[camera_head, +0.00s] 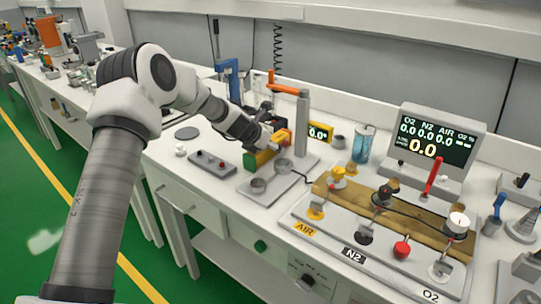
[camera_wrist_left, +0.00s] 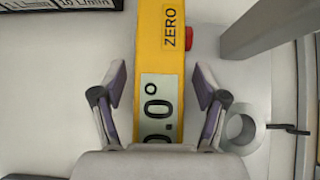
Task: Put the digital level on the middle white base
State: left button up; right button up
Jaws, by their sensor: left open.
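The digital level is a yellow bar with a pale 0.0° display and a ZERO label. In the left wrist view the level (camera_wrist_left: 160,60) lies between the two spread fingers of my left gripper (camera_wrist_left: 160,85), with a gap on each side. In the head view my left gripper (camera_head: 270,142) is down by the grey post; a yellow face reading 0.0° (camera_head: 320,132) shows just right of the post. A white base (camera_head: 268,190) carrying metal cups sits in front of the gripper. Whether it is the middle one is unclear. My right gripper is not in view.
The upright grey post (camera_head: 302,118) with an orange handle stands close to the gripper; it also shows in the wrist view (camera_wrist_left: 270,25). A metal cup (camera_head: 283,166) is near. A grey control box (camera_head: 212,163) lies left. The gas panel and monitor (camera_head: 436,135) stand right.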

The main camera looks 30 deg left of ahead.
pick_arm(q)
jog(key=shift+s+a+r, duration=0.1)
jog(key=shift+s+r, duration=0.15)
jog(key=shift+r, duration=0.05)
jog(key=shift+s, duration=0.1)
jog(key=c, duration=0.5)
grip_shut()
notch_tip(320, 180, up, 10)
jog(key=p, duration=0.9)
jog(key=shift+r, duration=0.1)
